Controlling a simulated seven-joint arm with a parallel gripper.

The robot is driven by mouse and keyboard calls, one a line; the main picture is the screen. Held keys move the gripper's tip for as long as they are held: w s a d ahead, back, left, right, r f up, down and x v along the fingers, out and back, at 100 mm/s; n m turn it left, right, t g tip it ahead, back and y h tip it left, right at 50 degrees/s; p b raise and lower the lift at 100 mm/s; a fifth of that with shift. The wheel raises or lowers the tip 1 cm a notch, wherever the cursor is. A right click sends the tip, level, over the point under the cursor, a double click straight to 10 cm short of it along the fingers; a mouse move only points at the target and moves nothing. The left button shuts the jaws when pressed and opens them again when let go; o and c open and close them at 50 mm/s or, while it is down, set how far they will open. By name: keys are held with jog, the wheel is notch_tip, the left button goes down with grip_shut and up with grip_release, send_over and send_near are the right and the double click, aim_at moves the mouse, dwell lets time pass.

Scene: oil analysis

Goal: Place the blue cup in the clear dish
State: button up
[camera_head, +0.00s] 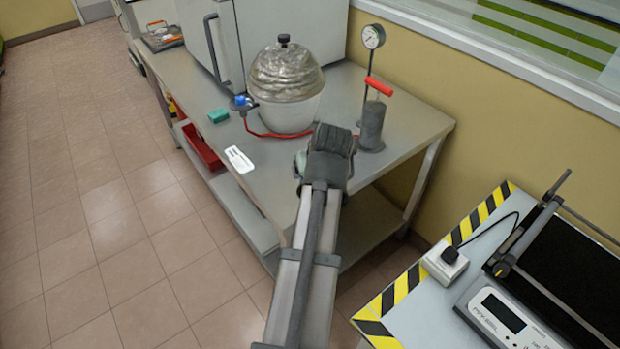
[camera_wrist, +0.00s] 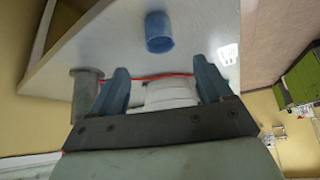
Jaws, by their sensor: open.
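The blue cup (camera_wrist: 159,32) is on the pale tabletop in the wrist view, beyond my fingertips and apart from them. I cannot make it out in the head view, where my arm covers part of the table. My gripper (camera_wrist: 159,64) is open, with its two dark blue fingers spread and no object held between them. In the head view my gripper (camera_head: 328,153) is over the front right part of the table; its fingertips are hidden. I cannot clearly identify a separate clear dish in either view.
A pale vessel with a silvery lid (camera_head: 284,88) stands behind my gripper. A grey hand pump (camera_head: 372,128) with a red handle is to its right. A red hose (camera_head: 262,130), teal block (camera_head: 218,116) and white label (camera_head: 238,158) are on the table (camera_head: 415,125).

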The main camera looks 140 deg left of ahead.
dwell(0.3)
jog(key=s+d+r+n, duration=0.1)
jog(key=s+d+r, duration=0.3)
jog(key=s, duration=0.4)
jog(key=w+a+m+t, duration=0.3)
jog(key=w+m+t, duration=0.15)
jog(key=m, duration=0.55)
jog(key=x, duration=1.4)
jog(key=shift+r, duration=0.1)
